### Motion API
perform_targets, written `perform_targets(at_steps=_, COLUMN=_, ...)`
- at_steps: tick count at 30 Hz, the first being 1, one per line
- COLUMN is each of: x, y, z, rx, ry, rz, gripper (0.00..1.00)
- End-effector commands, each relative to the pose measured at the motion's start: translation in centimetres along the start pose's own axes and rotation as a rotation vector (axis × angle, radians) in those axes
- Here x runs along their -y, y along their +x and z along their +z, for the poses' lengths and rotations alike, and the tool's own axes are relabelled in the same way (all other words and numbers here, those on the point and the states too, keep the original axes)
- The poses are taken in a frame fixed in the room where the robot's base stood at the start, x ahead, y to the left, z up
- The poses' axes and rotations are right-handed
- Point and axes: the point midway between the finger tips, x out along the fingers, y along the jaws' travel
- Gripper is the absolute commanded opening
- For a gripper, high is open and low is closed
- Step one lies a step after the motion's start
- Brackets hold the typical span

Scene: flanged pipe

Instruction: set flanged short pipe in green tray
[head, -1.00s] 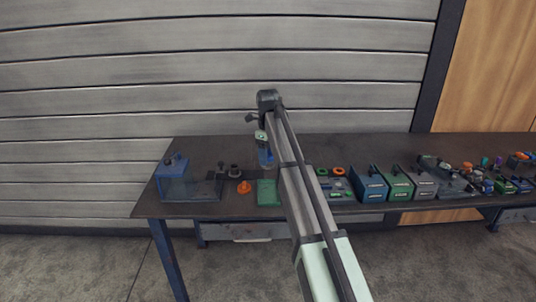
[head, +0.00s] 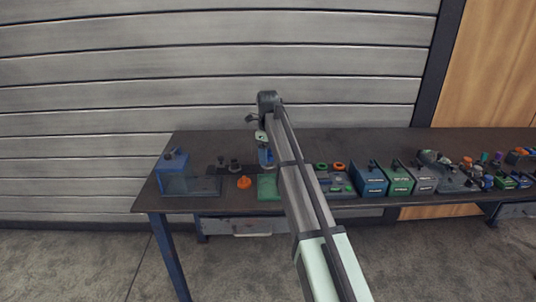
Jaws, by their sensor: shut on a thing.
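The green tray (head: 268,193) lies near the front edge of the table, left of my arm; my arm covers part of its right side. My gripper (head: 265,154) is above and behind the tray in the picture, pointing down. It is shut on a small piece that seems to be the flanged short pipe, though it is too small and too covered by my arm to make out its shape. A gap between gripper and tray cannot be judged from this view.
An orange flanged piece (head: 244,183) stands just left of the tray. Dark small parts (head: 234,166) stand behind it. Blue, green and grey bins (head: 398,179) stand to the right. The table's back strip is bare.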

Motion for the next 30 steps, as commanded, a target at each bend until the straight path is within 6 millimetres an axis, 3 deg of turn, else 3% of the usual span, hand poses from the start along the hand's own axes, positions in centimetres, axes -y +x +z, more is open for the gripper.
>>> perform_targets(at_steps=30, x=0.0, y=1.4, z=0.0, rx=0.000, ry=0.000, rz=0.000, gripper=0.31)
